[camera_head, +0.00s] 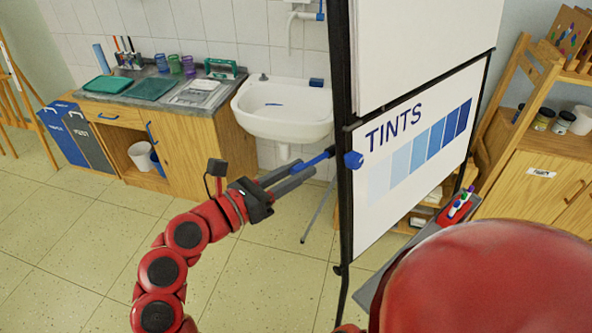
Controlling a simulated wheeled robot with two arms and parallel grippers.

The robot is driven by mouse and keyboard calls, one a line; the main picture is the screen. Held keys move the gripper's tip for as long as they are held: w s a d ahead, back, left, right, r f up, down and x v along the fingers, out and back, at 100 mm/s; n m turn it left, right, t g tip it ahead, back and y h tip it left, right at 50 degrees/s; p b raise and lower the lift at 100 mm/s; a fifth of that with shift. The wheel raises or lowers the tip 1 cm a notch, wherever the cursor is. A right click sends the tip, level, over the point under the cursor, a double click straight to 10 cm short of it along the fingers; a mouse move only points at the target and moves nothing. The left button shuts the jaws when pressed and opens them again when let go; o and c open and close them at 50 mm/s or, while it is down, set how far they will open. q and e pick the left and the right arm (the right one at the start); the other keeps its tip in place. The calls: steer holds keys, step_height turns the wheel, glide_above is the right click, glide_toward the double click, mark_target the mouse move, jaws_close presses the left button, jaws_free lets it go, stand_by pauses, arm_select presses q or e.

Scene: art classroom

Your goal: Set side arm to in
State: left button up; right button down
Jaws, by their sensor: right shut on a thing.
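The flip chart stand has a dark upright frame (341,110) and a board reading TINTS (419,150) with a row of blue swatches. A blue side arm (320,159) sticks out to the left from the frame, beside a round blue knob (353,160). My right gripper (306,170) is shut on the side arm's outer end, its two long grey fingers pointing at the frame. The fingers hide part of the side arm. My left gripper is not in view.
A white sink (284,110) and a wooden counter (190,142) stand behind my gripper. A tray with markers (462,203) is at the board's lower right, near a wooden shelf unit (535,160). The tiled floor (75,235) at left is clear.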

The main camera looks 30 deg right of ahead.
mark_target(314, 159)
stand_by(0.8)
steer(key=shift+d+f+b, duration=0.15)
steer(key=shift+d+b, duration=0.25)
steer(key=d+b, duration=0.2)
steer(key=d, duration=0.1)
steer(key=shift+w+d, duration=0.2)
steer(key=shift+d, duration=0.05)
steer(key=shift+a+r, duration=0.15)
steer(key=shift+r, duration=0.1)
steer(key=c, duration=0.9)
jaws_free()
steer(key=shift+o, duration=1.3)
steer(key=shift+d, duration=0.25)
steer(key=shift+a, duration=0.1)
